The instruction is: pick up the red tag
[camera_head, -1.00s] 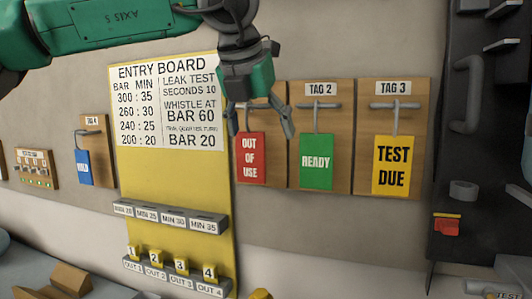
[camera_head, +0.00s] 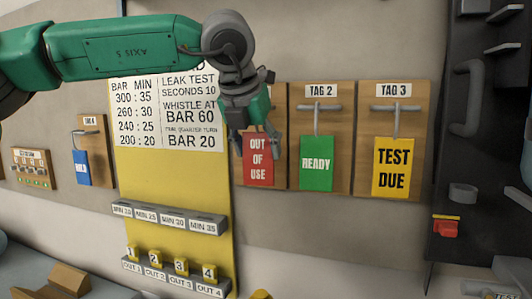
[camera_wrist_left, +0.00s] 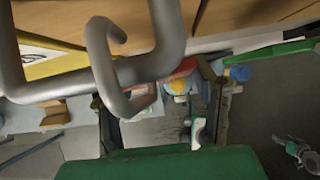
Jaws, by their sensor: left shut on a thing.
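The red tag reading "OUT OF USE" (camera_head: 258,172) hangs upright in front of the first wooden tag board, left of the green tag. My left gripper (camera_head: 256,147) comes from above and is shut on the tag's upper part, with one finger at each side. In the left wrist view, a grey metal hook (camera_wrist_left: 110,60) crosses close in front of my left gripper (camera_wrist_left: 165,120), and a red strip of the tag (camera_wrist_left: 185,69) shows past it. Whether the tag is still on its hook is hidden. My right gripper is not in view.
The green "READY" tag (camera_head: 316,168) and yellow "TEST DUE" tag (camera_head: 393,167) hang close by on the right. The yellow entry board (camera_head: 175,178) stands just left, with grey slot rails (camera_head: 170,218) low on it. A dark rack (camera_head: 475,150) is at the far right.

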